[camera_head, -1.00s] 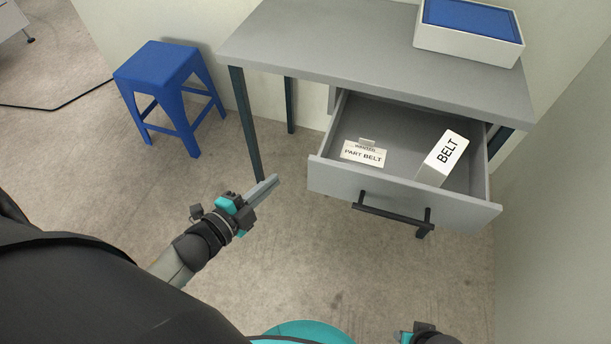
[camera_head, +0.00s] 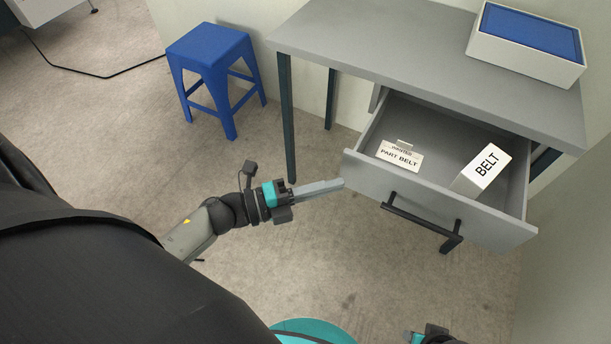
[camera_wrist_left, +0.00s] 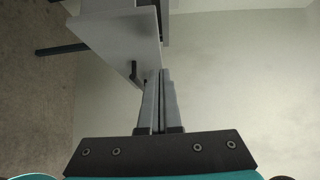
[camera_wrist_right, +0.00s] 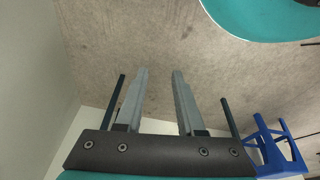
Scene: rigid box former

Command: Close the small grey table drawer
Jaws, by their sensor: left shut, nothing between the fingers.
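The grey table drawer (camera_head: 440,206) is pulled out from under the grey table top (camera_head: 420,50). It has a dark bar handle (camera_head: 422,222) on its front. Inside lie a white box marked BELT (camera_head: 484,168) and a white label card (camera_head: 401,156). My left gripper (camera_head: 341,184) is shut and empty, its tips close to the left end of the drawer front; I cannot tell if they touch. In the left wrist view the shut fingers (camera_wrist_left: 159,72) point toward the drawer front (camera_wrist_left: 125,38). My right gripper (camera_wrist_right: 160,72) is open and empty, low at the bottom edge of the head view.
A white box with a blue top (camera_head: 527,40) stands on the table at the back right. A blue stool (camera_head: 213,70) stands left of the table. A wall (camera_head: 568,240) is close on the right. The floor in front of the drawer is clear.

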